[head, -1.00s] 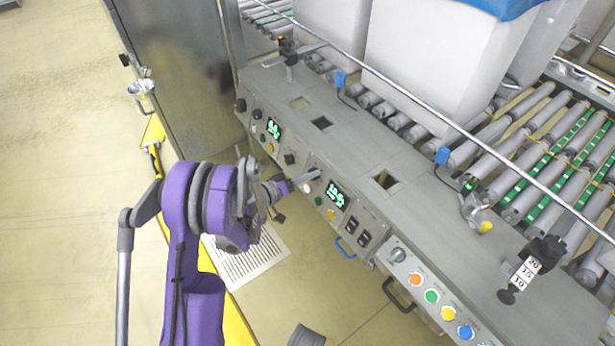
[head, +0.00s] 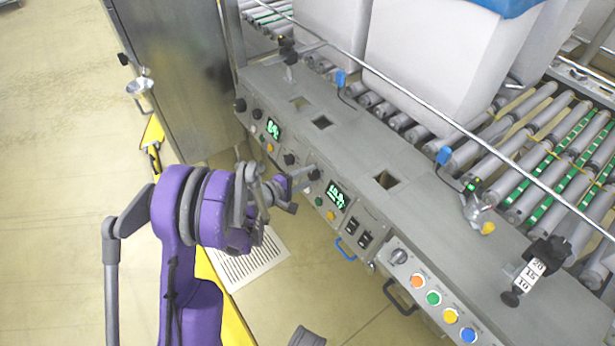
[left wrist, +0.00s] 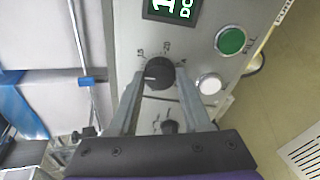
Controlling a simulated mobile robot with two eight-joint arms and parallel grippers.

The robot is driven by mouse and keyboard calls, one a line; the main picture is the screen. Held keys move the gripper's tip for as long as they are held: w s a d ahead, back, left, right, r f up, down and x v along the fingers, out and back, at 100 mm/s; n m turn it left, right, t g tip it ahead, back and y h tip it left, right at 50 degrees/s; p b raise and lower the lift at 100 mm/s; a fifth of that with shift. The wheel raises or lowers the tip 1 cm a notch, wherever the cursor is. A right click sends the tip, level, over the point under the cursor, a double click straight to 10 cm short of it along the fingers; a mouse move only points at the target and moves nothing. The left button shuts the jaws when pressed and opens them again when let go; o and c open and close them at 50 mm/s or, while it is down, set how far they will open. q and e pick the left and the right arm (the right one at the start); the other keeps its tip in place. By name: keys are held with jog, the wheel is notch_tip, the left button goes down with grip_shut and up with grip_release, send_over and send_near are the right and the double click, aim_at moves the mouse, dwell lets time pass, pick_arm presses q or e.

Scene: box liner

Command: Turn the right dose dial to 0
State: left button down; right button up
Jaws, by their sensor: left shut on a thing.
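The right dose dial (left wrist: 160,72) is a black round knob with a white pointer line, on the grey panel below a lit green display (left wrist: 170,8). Its pointer is toward the left in the left wrist view, and printed scale numbers stand around its upper side. My left gripper (left wrist: 160,78) is shut on the dial, one finger on each side. In the head view my left gripper (head: 302,178) reaches the front panel just left of the right display (head: 337,195). The dial is mostly hidden there by the fingers. My right gripper is not in view.
A green button (left wrist: 230,40) and a white button (left wrist: 210,84) sit right of the dial, with another black knob (left wrist: 169,127) below it. The left display (head: 273,128) and its knobs are farther along the panel. White bins (head: 430,65) stand on the rollers behind.

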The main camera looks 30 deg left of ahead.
pick_arm(q)
jog(key=n, duration=0.7)
jog(key=shift+r+g, duration=0.1)
jog(key=shift+g, duration=0.3)
jog(key=n, duration=0.4)
jog(key=shift+b, duration=0.3)
jog(key=n, duration=0.3)
jog(key=shift+g, duration=0.4)
jog(key=n, duration=0.3)
jog(key=shift+n+h, duration=0.3)
jog(key=n, duration=0.3)
jog(key=shift+r+b, duration=0.1)
jog(key=shift+b, duration=0.25)
jog(key=n+h, duration=0.1)
jog(key=n, duration=0.5)
jog(key=shift+w+a+g, duration=0.1)
jog(key=shift+g, duration=0.2)
jog(key=shift+n, duration=0.3)
jog(key=shift+c, duration=1.8)
grip_release()
